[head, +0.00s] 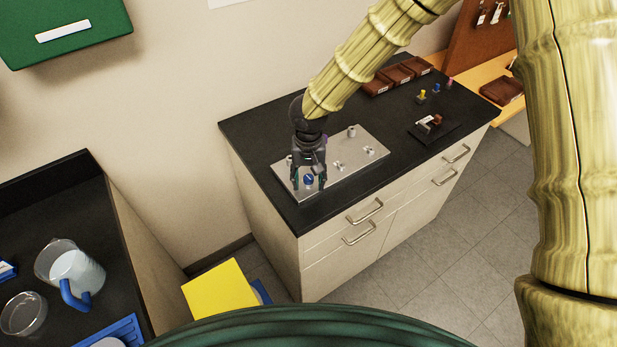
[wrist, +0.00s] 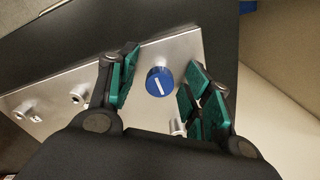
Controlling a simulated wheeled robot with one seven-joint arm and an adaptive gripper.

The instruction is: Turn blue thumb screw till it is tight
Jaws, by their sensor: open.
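The blue thumb screw (head: 309,180) stands on a silver metal plate (head: 350,157) on the black counter. In the wrist view the screw (wrist: 159,82) shows a round blue head with a white line across its top. My gripper (head: 309,184) is over the near left end of the plate, pointing down. A gap shows between the screw and both fingers. The screw's lower end and thread are hidden.
Silver posts and fittings (head: 352,131) stand elsewhere on the plate. A dark block with small parts (head: 433,127), several brown trays (head: 398,74) and small coloured pieces (head: 421,97) lie farther right. The counter's front edge is close to the plate. Another bench holds a beaker (head: 72,268).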

